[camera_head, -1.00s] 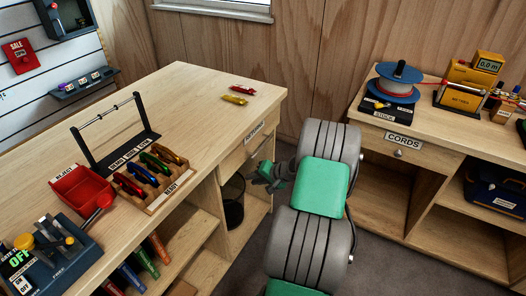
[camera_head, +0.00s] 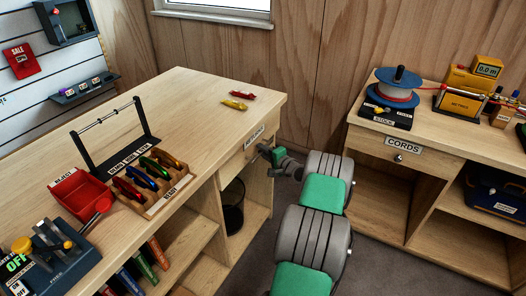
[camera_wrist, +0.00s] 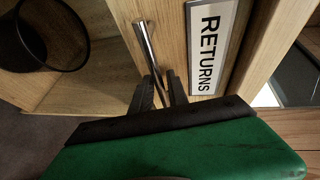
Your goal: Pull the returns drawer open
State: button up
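The returns drawer (camera_head: 236,165) is under the right end of the long workbench, its front about flush with the bench as far as I can see. Its front and white RETURNS label (camera_wrist: 211,48) show close up in the wrist view. The drawer's metal bar handle (camera_wrist: 147,45) runs down between the two dark fingers of my gripper (camera_wrist: 162,82). The fingers are close together around the handle's near end, which they partly hide. In the head view my gripper (camera_head: 266,152) is right at the drawer front.
A black wire bin (camera_head: 233,206) stands under the drawer. On the bench are a red reject tray (camera_head: 78,190), a rack of carabiners (camera_head: 150,178) and two loose carabiners. The CORDS bench (camera_head: 440,190) stands to the right of my arm, with bare floor between.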

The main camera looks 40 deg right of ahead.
jog(key=shift+c, duration=0.2)
grip_shut()
dwell(1.1)
